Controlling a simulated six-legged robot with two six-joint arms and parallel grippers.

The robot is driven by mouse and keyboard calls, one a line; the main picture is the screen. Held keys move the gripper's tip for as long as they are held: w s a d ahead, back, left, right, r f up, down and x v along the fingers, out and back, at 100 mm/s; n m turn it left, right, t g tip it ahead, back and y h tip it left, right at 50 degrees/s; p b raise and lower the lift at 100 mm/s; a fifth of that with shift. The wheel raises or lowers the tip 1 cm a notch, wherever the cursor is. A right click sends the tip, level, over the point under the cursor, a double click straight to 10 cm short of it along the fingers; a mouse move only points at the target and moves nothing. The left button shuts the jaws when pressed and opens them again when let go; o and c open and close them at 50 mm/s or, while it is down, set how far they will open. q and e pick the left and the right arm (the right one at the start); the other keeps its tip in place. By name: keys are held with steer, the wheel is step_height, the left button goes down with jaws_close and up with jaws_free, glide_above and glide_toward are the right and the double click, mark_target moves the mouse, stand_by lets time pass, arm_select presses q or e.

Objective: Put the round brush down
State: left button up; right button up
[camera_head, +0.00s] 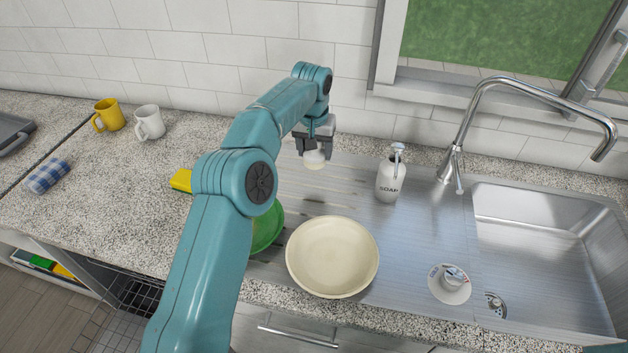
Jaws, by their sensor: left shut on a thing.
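My left gripper (316,138) reaches over the metal drainboard from the left. It is shut on the round brush (315,158), a small pale round thing that shows just below the fingers. The upper part of the brush is hidden by the gripper. The brush hangs over the drainboard (345,200), behind the cream plate (332,257); I cannot tell if it touches the metal. My right gripper is not in view.
A green plate (266,228) and a yellow thing (181,180) are partly behind my arm. Mugs stand at the left.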

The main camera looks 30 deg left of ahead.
mark_target(315, 157)
arm_select(q)
step_height(315, 157, down, 3)
steer(key=shift+f, duration=0.35)
step_height(315, 157, down, 4)
steer(key=shift+w+f, duration=0.1)
steer(key=shift+f, duration=0.05)
steer(key=shift+f, duration=0.1)
steer(key=o, duration=1)
steer(key=shift+f, duration=0.1)
